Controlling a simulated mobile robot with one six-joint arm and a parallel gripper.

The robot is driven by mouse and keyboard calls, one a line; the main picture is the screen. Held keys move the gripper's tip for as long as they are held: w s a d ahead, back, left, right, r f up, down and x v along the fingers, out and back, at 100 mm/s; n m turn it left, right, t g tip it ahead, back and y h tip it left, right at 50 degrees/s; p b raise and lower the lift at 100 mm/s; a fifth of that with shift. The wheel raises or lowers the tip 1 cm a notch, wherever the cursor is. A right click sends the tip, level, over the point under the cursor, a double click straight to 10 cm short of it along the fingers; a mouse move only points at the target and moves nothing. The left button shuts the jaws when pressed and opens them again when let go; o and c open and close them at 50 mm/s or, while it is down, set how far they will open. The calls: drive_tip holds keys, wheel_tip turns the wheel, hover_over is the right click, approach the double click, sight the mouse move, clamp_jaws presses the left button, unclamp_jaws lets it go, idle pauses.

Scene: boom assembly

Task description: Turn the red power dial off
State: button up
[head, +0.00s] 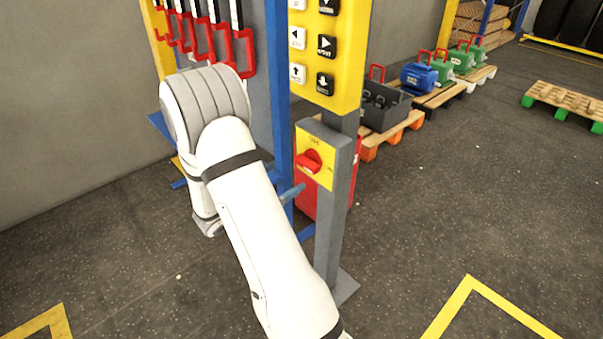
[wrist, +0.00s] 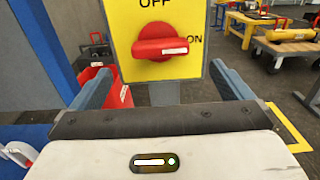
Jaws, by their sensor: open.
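The red power dial (head: 309,161) sits on a yellow plate (head: 328,176) on a grey post, below the yellow button panel. In the wrist view the red dial (wrist: 160,48) is close ahead, with its handle lying level and its white mark pointing right toward ON. OFF is printed above it on the yellow plate (wrist: 119,18). My gripper (wrist: 165,85) is open, with its two blue-grey fingers apart, one on each side below the dial. Nothing is between the fingers, and they appear apart from the dial. In the head view my arm hides most of the gripper, left of the post.
The yellow panel (head: 334,45) with arrow buttons stands above the dial. A blue upright (head: 279,90) and red-handled tools (head: 243,55) are close to my arm. A red box (head: 308,205) is behind the post. Open floor lies to the right.

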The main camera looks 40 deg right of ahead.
sight(303, 166)
drive_tip(key=d, duration=0.7)
drive_tip(key=shift+w+d, duration=0.25)
drive_tip(key=shift+w, duration=0.05)
drive_tip(key=shift+c, duration=0.6)
